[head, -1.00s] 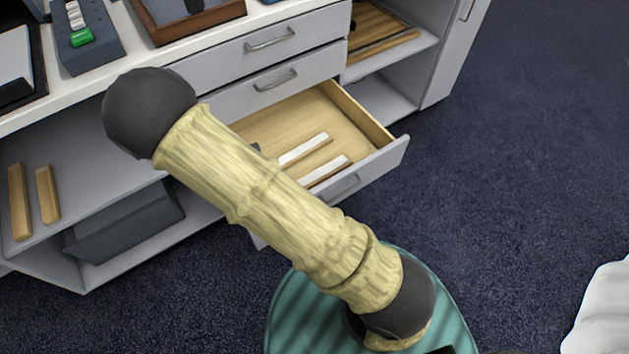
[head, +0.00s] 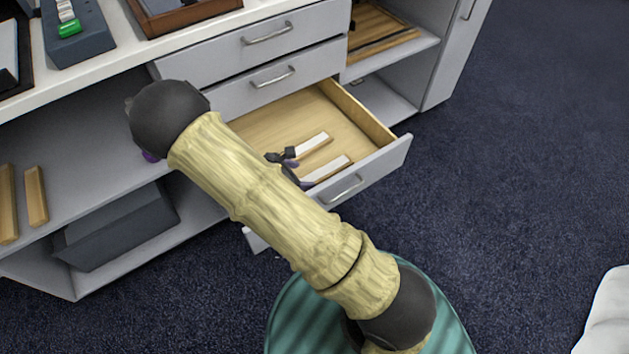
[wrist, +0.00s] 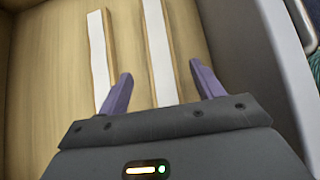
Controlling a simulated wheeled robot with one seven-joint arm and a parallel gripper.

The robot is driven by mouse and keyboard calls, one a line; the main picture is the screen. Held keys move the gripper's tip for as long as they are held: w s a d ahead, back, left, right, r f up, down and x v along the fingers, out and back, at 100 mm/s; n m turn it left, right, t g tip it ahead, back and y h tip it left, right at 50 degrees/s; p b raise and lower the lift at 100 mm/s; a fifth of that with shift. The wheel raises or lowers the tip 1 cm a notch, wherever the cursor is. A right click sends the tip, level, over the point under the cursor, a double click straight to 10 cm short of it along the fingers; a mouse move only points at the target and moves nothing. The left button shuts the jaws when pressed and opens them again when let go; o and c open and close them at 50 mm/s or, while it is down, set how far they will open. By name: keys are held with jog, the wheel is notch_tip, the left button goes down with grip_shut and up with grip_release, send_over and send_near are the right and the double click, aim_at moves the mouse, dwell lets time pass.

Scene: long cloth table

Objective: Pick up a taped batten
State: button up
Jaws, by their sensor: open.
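Two wooden battens with white tops lie side by side in the open drawer. The back one (head: 316,141) and the front one (head: 329,168) both show in the head view. In the wrist view the right batten (wrist: 159,40) runs between my gripper's purple fingers, and the left batten (wrist: 98,45) lies just outside the left finger. My gripper (wrist: 160,69) is open and empty, at the near ends of the battens. In the head view my arm hides most of my gripper (head: 299,167). I cannot tell its exact height above the drawer floor.
The drawer (head: 392,158) has a raised front and side walls; the right wall is close to my right finger in the wrist view. Closed drawers (head: 272,85) sit above the open one.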

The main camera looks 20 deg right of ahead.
aim_at(314, 176)
dwell(0.3)
jog(key=b+x, duration=0.3)
jog(key=x, duration=0.2)
jog(key=shift+s+f, duration=0.1)
jog(key=shift+f, duration=0.15)
jog(key=c, duration=1.1)
jog(key=shift+r, duration=0.1)
jog(key=shift+c, duration=0.2)
notch_tip(314, 176, up, 10)
jog(key=p, duration=0.4)
jog(key=shift+p, duration=0.3)
